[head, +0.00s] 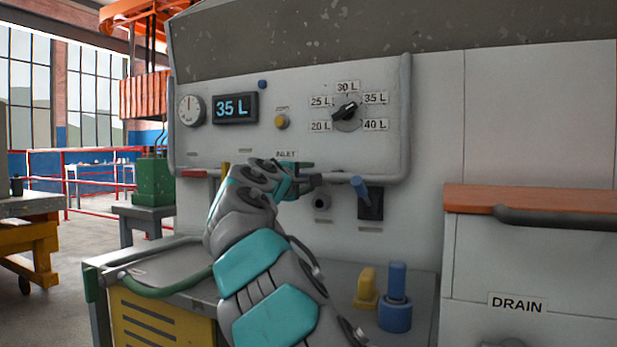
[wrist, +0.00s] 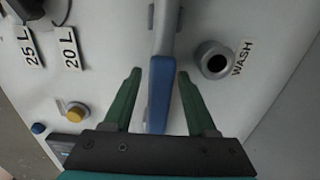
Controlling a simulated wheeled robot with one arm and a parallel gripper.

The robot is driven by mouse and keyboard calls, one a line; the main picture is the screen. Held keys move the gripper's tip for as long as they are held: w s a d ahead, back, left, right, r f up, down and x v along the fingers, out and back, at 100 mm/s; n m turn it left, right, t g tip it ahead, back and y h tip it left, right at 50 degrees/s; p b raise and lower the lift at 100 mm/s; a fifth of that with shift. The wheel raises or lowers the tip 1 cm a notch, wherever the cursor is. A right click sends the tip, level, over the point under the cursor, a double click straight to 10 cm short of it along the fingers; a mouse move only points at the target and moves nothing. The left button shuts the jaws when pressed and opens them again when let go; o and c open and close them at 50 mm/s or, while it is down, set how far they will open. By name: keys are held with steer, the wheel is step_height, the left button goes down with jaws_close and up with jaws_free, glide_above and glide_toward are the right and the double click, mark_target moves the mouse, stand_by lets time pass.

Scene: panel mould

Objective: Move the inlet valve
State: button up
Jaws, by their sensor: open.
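The inlet valve's blue lever handle (wrist: 159,92) runs up and down the middle of the wrist view, with its grey part (wrist: 165,25) above. My gripper (wrist: 160,75) is open, with one green finger on each side of the handle. A gap shows on both sides, so I see no grip on it. In the head view my gripper (head: 303,177) is at the panel just below the INLET label (head: 286,154). It hides most of the valve there.
A round port (wrist: 215,61) marked WASH is close to the right finger. Another blue lever (head: 360,187) stands on a dark block to the right. A dial (head: 347,112) points towards 35 L, and the display (head: 235,108) reads 35 L. Yellow and blue parts (head: 395,300) stand on the bench below.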

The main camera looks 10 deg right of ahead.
steer(key=shift+w+d, duration=0.2)
steer(key=shift+w, duration=0.1)
steer(key=shift+c, duration=0.3)
jaws_close()
stand_by(1.0)
